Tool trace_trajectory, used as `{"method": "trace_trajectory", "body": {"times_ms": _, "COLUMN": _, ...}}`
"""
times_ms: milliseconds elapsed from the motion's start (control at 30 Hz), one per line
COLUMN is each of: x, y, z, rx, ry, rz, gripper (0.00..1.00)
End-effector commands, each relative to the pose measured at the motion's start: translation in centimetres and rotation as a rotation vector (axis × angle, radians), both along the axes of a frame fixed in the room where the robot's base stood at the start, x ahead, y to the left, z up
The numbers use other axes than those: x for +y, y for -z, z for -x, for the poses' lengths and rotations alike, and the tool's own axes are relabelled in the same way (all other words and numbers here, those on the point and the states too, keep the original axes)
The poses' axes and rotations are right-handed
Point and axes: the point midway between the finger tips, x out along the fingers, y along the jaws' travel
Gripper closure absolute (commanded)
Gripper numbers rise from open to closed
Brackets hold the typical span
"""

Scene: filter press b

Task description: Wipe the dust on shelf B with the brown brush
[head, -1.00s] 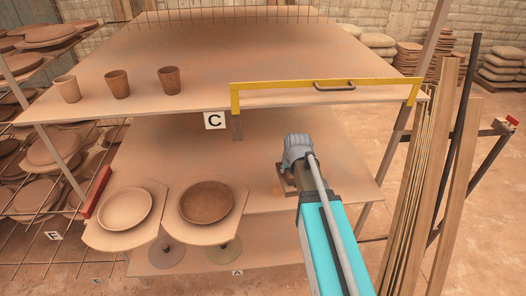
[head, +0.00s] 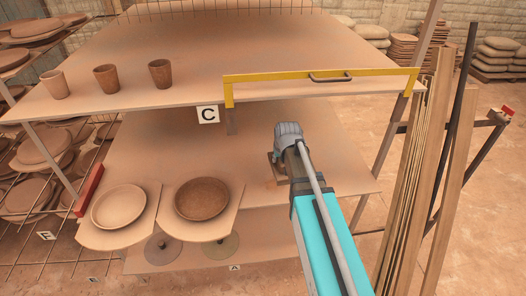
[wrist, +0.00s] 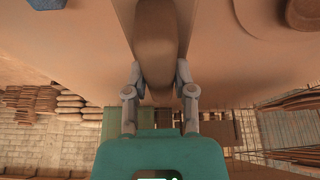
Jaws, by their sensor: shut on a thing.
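My gripper (wrist: 160,78) is shut on a long brown thing, seemingly the brown brush (wrist: 157,40), which runs away from the fingers in the wrist view. No letter B is visible. The middle shelf is tan and dusty-looking, with no distinct dust patch I can make out.
Two plates (head: 118,207) (head: 203,199) stand at the front left. Upright wooden boards (head: 452,160) stand at right.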

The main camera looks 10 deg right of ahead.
Motion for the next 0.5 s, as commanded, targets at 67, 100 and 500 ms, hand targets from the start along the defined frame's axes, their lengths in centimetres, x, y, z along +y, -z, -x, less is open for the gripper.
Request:
{"method": "trace_trajectory", "body": {"times_ms": 67, "x": 0.5, "y": 0.9, "z": -1.9, "rx": 0.0, "ry": 0.007, "rz": 0.0, "gripper": 1.0}}
{"method": "trace_trajectory", "body": {"times_ms": 100, "x": 0.8, "y": 1.2, "z": -2.6, "rx": 0.0, "ry": 0.012, "rz": 0.0, "gripper": 1.0}}
{"method": "trace_trajectory", "body": {"times_ms": 500, "x": 3.5, "y": 3.7, "z": -9.5, "rx": 0.0, "ry": 0.067, "rz": -0.001, "gripper": 1.0}}
